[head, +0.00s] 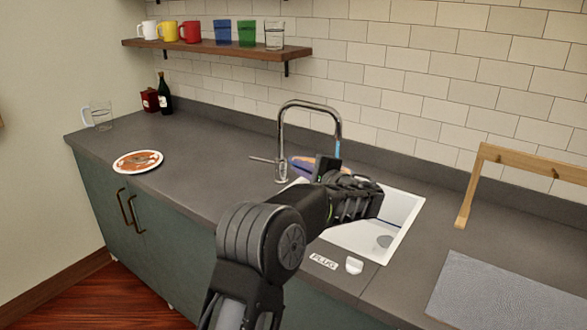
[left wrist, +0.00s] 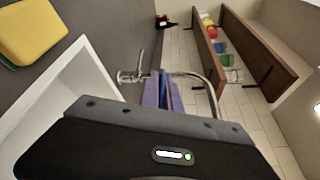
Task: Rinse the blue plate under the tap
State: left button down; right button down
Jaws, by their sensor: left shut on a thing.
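My left gripper (head: 345,190) is over the white sink (head: 405,215), just below the tap (head: 310,105). It is shut on the blue plate (head: 300,166), whose purple-blue edge shows behind my wrist. The plate also shows edge-on past the gripper body in the left wrist view (left wrist: 160,92); most of it is hidden. A short light-blue streak (head: 338,149), like water, hangs under the spout and goes down behind the gripper. Whether it touches the plate, I cannot tell. The tap also shows in the left wrist view (left wrist: 210,95). My right gripper is not in view.
A stained white plate (head: 138,161) lies on the counter at left, near a glass mug (head: 100,115) and dark bottle (head: 163,95). A white plug (head: 354,265) sits before the sink. A wooden rack (head: 490,165) and grey mat (head: 495,290) are at right. Cups line a shelf (head: 215,47).

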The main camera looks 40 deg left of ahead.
pick_arm(q)
jog(key=shift+w+f+p, duration=0.2)
jog(key=shift+w+p, duration=0.75)
jog(key=shift+w, duration=1.55)
jog(key=shift+d+b, duration=0.35)
jog(key=shift+d, duration=0.1)
jog(key=shift+a, duration=0.4)
jog(key=shift+b, duration=0.3)
jog(key=shift+s+f+b, duration=0.1)
jog(key=shift+s+b, duration=0.55)
jog(key=shift+b, duration=0.2)
jog(key=s+b, duration=0.4)
jog(key=shift+s, duration=0.2)
jog(key=s+b, duration=0.2)
jog(key=s, duration=0.1)
jog(key=shift+a, duration=0.1)
